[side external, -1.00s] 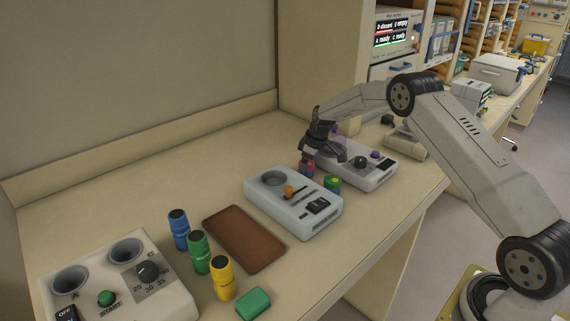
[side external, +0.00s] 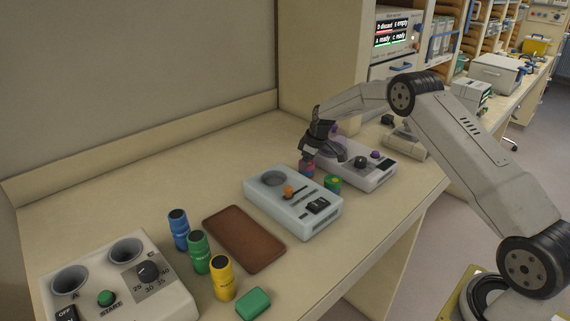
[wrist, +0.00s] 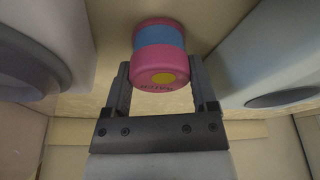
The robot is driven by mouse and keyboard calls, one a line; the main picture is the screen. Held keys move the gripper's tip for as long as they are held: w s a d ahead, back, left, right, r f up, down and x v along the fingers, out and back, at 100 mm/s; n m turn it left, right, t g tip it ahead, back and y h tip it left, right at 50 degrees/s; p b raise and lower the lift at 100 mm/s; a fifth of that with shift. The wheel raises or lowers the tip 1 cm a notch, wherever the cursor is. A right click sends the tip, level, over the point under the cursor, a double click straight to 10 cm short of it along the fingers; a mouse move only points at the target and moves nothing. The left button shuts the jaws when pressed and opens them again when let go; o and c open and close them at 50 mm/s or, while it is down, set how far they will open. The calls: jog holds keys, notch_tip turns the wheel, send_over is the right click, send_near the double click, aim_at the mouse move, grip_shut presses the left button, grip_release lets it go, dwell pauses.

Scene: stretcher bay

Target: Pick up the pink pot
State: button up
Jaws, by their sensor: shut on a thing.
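The pink pot (wrist: 159,58) has a blue band and a yellow dot on its end; in the wrist view it sits between the two fingers of my gripper (wrist: 160,88). In the side external view the pot (side external: 307,169) is small and partly hidden under my gripper (side external: 325,156). My gripper is shut on the pot. The pot is low, close to the bench top; I cannot tell whether it touches the bench.
A pale blue device (side external: 258,203) stands left of the pot, and a grey device (side external: 376,178) stands right of it. A green pot (side external: 332,183) is close by.

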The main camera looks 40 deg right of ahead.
jog(key=shift+r, duration=1.45)
jog(key=shift+s+r, duration=0.2)
jog(key=shift+r, duration=0.15)
jog(key=s+a+r, duration=0.3)
jog(key=s+r, duration=0.6)
jog(key=s, duration=0.4)
jog(key=shift+a+r, duration=0.15)
jog(key=shift+a, duration=0.05)
jog(key=shift+s, duration=0.1)
jog(key=w+a+f, duration=0.2)
jog(key=w+a, duration=0.8)
jog(key=w, duration=0.3)
jog(key=shift+a, duration=0.25)
